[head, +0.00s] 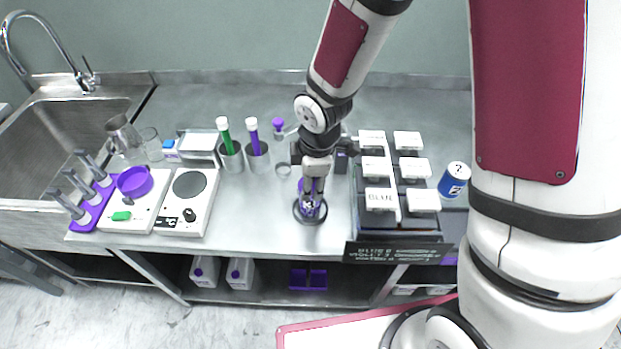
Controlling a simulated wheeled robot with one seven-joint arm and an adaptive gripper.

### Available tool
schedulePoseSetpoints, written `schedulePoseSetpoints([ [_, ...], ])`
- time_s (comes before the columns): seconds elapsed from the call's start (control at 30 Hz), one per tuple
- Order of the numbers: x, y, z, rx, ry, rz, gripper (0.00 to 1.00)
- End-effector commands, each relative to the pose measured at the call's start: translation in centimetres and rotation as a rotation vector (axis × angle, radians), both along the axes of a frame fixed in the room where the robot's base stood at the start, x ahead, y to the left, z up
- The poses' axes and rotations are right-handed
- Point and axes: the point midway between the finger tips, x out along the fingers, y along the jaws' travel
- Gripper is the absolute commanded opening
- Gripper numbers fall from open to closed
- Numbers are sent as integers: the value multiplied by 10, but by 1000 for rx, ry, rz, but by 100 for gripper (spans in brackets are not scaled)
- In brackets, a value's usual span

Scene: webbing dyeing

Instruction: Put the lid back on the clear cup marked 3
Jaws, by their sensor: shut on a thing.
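My gripper (311,193) points down over the front middle of the counter. It is shut on a small purple thing, mostly hidden by the fingers; I cannot tell whether this is a lid. Directly below is a round dark-rimmed piece (298,213) on the counter; I cannot tell whether the held thing touches it. A small clear round thing (283,170) lies just left of my wrist. A clear cup (151,144) stands at the left by the sink. No mark 3 can be read on any cup.
Close to the left stand two grey cups (258,160) with green and purple sticks. Close to the right is a dark rack (398,231) with several white-labelled boxes. A blue can (454,180) stands beyond it.

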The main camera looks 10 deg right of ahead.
Motion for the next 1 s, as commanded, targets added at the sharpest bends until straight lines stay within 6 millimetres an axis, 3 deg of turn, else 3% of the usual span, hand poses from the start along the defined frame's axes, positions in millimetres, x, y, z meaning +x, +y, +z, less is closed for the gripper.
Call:
schedulePoseSetpoints([
  [0.17, 0, 0, 0, 0, 0, 0, 22],
  [0.2, 0, 0, 0, 0, 0, 0, 49],
  [0.3, 0, 0, 0, 0, 0, 0, 68],
  [0.5, 0, 0, 0, 0, 0, 0, 68],
  [0.63, 0, 0, 0, 0, 0, 0, 88],
  [1.0, 0, 0, 2, 0, -1, 0, 88],
])
